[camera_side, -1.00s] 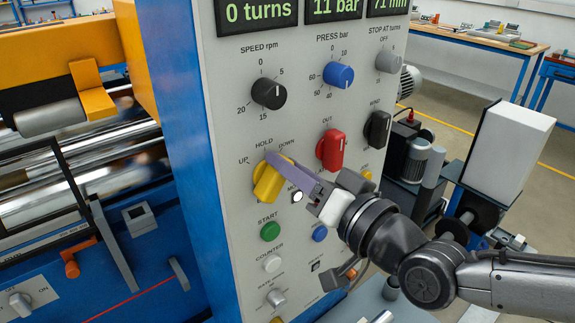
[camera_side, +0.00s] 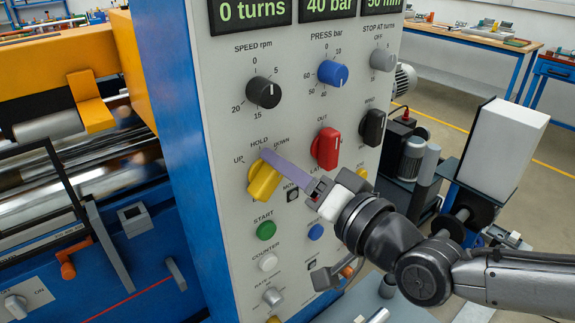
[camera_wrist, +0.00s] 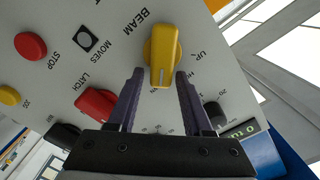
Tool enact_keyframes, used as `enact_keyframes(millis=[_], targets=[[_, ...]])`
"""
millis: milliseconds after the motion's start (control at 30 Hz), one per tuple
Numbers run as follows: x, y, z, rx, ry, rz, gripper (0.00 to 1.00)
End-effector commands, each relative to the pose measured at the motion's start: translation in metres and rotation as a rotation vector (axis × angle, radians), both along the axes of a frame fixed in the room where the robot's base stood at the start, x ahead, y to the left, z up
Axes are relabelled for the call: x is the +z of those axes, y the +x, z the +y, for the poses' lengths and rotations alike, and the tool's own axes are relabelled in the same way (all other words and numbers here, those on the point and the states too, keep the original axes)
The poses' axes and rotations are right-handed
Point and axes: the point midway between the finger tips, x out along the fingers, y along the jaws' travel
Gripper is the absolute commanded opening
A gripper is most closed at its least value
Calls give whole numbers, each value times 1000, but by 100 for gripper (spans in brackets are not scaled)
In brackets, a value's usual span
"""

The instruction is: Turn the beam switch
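The beam switch is a yellow knob (camera_side: 263,182) on the grey panel, marked UP, HOLD and DOWN. My gripper (camera_side: 272,165) reaches it from the right, with a purple finger lying past its upper edge. In the wrist view the knob (camera_wrist: 162,50) shows between the tips of my gripper (camera_wrist: 160,73). The two purple fingers stand apart, one on each side, with a gap on the left; contact on the right is unclear. The knob's white mark points down in that view.
A red knob (camera_side: 326,148) and a black knob (camera_side: 373,127) stand close to the right. A green button (camera_side: 266,230) lies below. The displays read 0 turns, 40 bar and 50 mm. The dark MOVES lamp (camera_side: 292,196) is beside my finger.

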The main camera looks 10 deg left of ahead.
Motion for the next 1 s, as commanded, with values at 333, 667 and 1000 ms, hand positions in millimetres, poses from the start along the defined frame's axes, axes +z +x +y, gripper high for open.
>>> enact_keyframes(millis=[333, 667, 1000], targets=[[1, 0, 0, 0, 0, -2, 62], [2, -25, -25, 0, 1, -3, 62], [2, -71, -70, 1, 1, -3, 62]])
